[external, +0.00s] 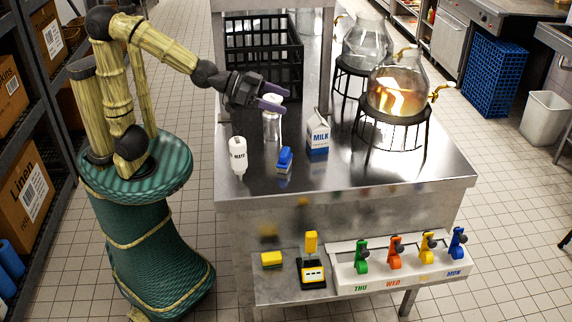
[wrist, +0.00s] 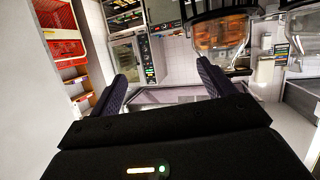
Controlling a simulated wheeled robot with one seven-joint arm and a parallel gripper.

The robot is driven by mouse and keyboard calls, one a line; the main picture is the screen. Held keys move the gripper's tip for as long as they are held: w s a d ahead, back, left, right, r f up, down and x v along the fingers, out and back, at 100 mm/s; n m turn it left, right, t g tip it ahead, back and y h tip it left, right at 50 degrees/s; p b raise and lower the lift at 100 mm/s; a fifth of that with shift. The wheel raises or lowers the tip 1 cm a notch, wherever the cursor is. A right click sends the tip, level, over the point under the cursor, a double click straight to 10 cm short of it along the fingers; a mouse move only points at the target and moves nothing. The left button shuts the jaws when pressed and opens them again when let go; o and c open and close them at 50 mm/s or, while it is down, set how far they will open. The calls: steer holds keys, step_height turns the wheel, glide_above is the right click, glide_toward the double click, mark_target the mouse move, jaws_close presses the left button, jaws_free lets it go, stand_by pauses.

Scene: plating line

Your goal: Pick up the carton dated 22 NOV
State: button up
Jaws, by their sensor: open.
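A white and blue milk carton (external: 318,135) stands upright on the steel table (external: 400,178). It reads MILK; no date can be read on it at this size. My gripper (external: 272,98) is above the table, to the left of the carton and higher than it, apart from it. Its two fingers are apart with nothing between them. In the wrist view my gripper (wrist: 168,88) also shows open and empty, and the carton cannot be made out there.
A white bottle (external: 238,156), a clear jar (external: 272,124) and a blue stamp-like object (external: 285,158) stand near the carton. Glass dispensers (external: 398,92) on black stands are to the right. A black crate (external: 262,62) is behind. The table's front right is clear.

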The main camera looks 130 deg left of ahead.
steer(key=s+a+r+n+y, duration=0.1)
steer(key=s+a+n+y, duration=0.2)
steer(key=s+a+y, duration=0.45)
steer(key=g, duration=0.1)
glide_toward(311, 124)
steer(key=r, duration=0.1)
steer(key=shift+w+a+n+h+b, duration=0.1)
steer(key=shift+a+n+h+b, duration=0.1)
steer(key=shift+n+h+b, duration=0.15)
steer(key=shift+w+a+r, duration=0.1)
steer(key=p+x, duration=0.1)
steer(key=x, duration=0.4)
steer(key=shift+w+a+p, duration=0.2)
steer(key=shift+a+p, duration=0.1)
steer(key=shift+a, duration=0.05)
steer(key=shift+w+a, duration=0.3)
steer(key=shift+f+p+x, duration=0.2)
steer(key=shift+p+x, duration=0.2)
steer(key=shift+x, duration=0.9)
steer(key=shift+f+p+x, duration=0.15)
steer(key=shift+p+x, duration=0.2)
steer(key=shift+x, duration=0.95)
